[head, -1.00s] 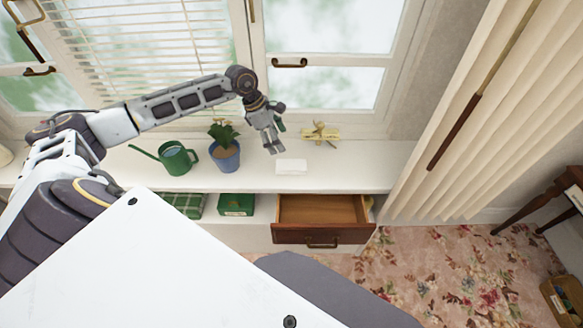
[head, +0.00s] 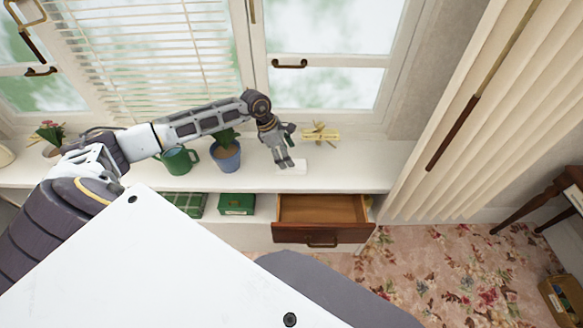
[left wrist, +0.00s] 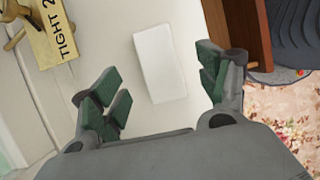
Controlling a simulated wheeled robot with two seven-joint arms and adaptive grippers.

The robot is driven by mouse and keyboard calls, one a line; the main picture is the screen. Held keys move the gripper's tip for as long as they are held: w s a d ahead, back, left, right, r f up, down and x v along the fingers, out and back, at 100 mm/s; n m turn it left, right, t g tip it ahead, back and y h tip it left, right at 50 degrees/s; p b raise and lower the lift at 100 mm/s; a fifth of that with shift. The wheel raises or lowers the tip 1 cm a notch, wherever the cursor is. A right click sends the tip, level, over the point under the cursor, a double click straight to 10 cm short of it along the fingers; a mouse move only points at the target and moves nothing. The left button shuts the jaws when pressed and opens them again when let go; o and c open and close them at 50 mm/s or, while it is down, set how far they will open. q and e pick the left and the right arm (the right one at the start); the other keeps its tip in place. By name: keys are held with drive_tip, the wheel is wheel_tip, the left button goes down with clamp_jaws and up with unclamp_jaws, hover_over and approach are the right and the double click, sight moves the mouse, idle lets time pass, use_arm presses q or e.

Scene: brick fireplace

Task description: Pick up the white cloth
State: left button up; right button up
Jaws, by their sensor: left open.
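The white cloth (head: 298,166) is a small flat folded rectangle on the white window-sill shelf. It also shows in the left wrist view (left wrist: 160,64), lying ahead of and between the finger pads. My left gripper (head: 285,164) is open and empty, just above the cloth's left part in the head view, and hides some of it. In the left wrist view its green-padded fingers (left wrist: 160,85) are spread wider than the cloth. Whether they touch it cannot be told. My right gripper is not in view.
A yellow item with lettering (head: 319,132) lies behind the cloth; it is near the upper left in the wrist view (left wrist: 52,38). A blue plant pot (head: 226,160) and green watering can (head: 177,162) stand to the left. An open wooden drawer (head: 321,233) juts out below the shelf.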

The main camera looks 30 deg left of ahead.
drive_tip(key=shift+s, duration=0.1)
use_arm(q)
drive_tip(key=shift+a+p+x, duration=0.15)
drive_tip(key=shift+p+x, duration=0.1)
drive_tip(key=shift+x, duration=0.55)
drive_tip(key=shift+a+p+x, duration=0.15)
drive_tip(key=shift+p+x, duration=0.1)
drive_tip(key=shift+x, duration=0.6)
drive_tip(key=shift+s+x, duration=0.2)
drive_tip(key=shift+x, duration=0.85)
drive_tip(key=shift+a, duration=0.1)
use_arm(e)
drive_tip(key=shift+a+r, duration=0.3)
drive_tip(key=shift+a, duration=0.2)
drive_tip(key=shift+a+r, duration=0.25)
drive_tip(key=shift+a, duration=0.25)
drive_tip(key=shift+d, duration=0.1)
use_arm(q)
drive_tip(key=shift+c, duration=0.7)
drive_tip(key=c, duration=0.9)
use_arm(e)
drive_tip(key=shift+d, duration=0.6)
use_arm(q)
drive_tip(key=shift+o, duration=0.2)
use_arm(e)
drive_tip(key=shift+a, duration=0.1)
